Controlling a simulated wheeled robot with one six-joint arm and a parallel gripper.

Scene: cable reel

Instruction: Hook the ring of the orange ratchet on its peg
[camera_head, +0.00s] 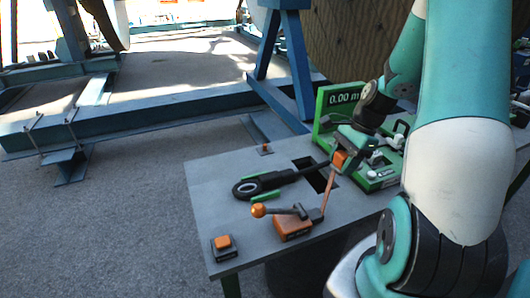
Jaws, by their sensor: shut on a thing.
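The orange ratchet (292,228) sits on the grey table's front half, with a dark lever that ends in an orange ball knob (258,210). An orange strap (328,195) rises from it to my gripper (341,157). My gripper is shut on an orange block (339,160) at the strap's upper end, above the table near a dark rectangular opening (318,177). I cannot make out the ring at this size. A small orange-topped stub (265,148) stands near the table's back edge, left of my gripper; I cannot tell whether it is the peg.
A black tool with a round ringed head (247,189) lies in green holders, its shaft reaching toward my gripper. A small box with an orange button (222,245) sits at the front left corner. A green meter reading 0.00 m (340,99) stands behind my gripper.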

